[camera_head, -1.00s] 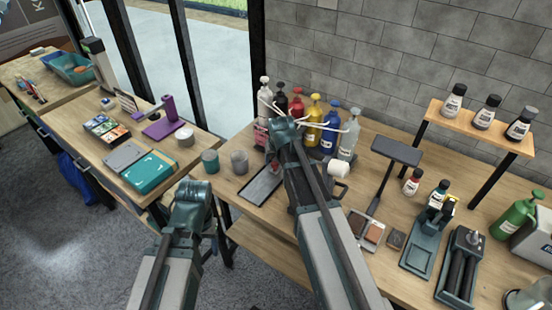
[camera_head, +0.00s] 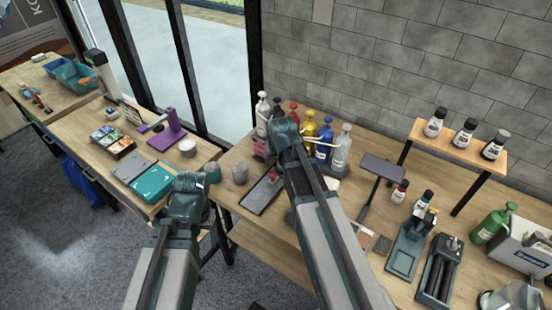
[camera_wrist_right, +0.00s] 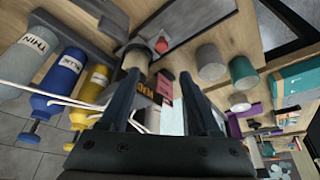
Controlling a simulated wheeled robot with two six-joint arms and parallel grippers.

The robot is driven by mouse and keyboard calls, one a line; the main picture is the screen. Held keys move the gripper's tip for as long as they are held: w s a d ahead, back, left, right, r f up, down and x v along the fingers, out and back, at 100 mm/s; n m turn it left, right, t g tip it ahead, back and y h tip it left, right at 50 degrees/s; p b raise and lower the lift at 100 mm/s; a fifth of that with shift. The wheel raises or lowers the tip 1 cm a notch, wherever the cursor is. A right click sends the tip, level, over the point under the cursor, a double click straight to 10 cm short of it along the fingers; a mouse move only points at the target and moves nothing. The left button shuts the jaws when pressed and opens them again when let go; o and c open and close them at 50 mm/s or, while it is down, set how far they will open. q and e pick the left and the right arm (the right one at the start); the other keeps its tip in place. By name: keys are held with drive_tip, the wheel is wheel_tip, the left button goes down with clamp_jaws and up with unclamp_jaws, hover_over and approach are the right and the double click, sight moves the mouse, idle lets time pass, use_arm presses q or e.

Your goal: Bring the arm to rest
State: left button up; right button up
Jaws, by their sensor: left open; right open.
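My right gripper (camera_head: 284,132) is raised over the workbench in the head view, in front of the row of pump bottles. In the right wrist view its two fingers (camera_wrist_right: 160,78) are apart with nothing held between them. My left gripper (camera_head: 190,190) is over the gap between the two benches, near the teal cup (camera_head: 213,172). Its jaws are open, though its fingertips are hard to make out. I see nothing held in it.
Pump bottles, including a blue one (camera_head: 325,140), stand close behind my right gripper. A dark tray (camera_head: 262,194) lies left of that arm. A lamp-like stand (camera_head: 381,168) and a raised wooden shelf (camera_head: 462,146) stand to the right. A teal box (camera_head: 152,182) lies on the left bench.

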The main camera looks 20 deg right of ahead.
drive_tip(key=s+a+f+n+g+b, duration=0.1)
drive_tip(key=s+a+n+g, duration=0.1)
drive_tip(key=s+a, duration=0.6)
drive_tip(key=s+a+f+n+g, duration=0.2)
drive_tip(key=s+a, duration=0.6)
drive_tip(key=s, duration=0.5)
drive_tip(key=shift+f+n+g+h+b, duration=0.15)
drive_tip(key=shift+n+g+h+b, duration=0.25)
drive_tip(key=shift+n+g, duration=0.15)
